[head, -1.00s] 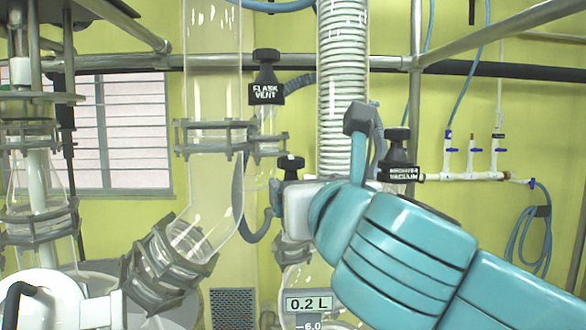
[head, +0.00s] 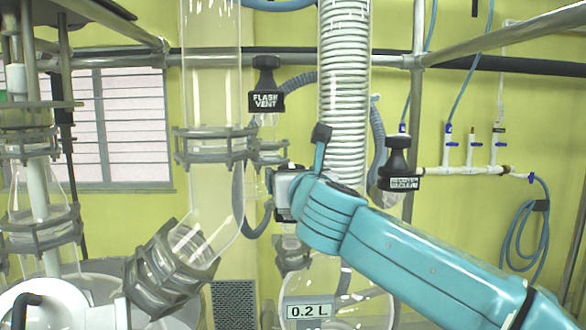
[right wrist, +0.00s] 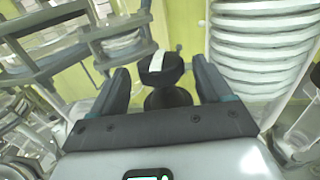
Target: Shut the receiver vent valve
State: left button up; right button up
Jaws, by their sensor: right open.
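A black valve knob (right wrist: 160,68) with a white stripe across its top stands between the fingers of my right gripper (right wrist: 160,75) in the right wrist view. The fingers are open, one on each side, with gaps to the knob. No label on it is readable. In the head view my right gripper (head: 283,192) reaches in front of the glassware, left of the coiled column, and hides this knob. The receiver vessel (head: 340,285) below carries a 0.2 L display (head: 308,310). My left gripper is not in view.
The black flask vent valve (head: 266,88) is above and left of my right gripper. The receiver vacuum valve (head: 399,165) is to its right. The coiled glass column (head: 343,70) and a wide glass tube (head: 213,100) flank the space closely.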

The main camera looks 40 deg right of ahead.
jog(key=shift+w+d+f, duration=0.1)
jog(key=shift+w+d, duration=0.2)
jog(key=shift+w, duration=0.05)
jog(key=shift+s+a, duration=0.1)
jog(key=shift+a, duration=0.05)
jog(key=c, duration=1)
jog(key=shift+c, duration=0.2)
jog(key=shift+a+m+h, duration=0.1)
jog(key=shift+m+h, duration=0.2)
jog(key=shift+h, duration=0.1)
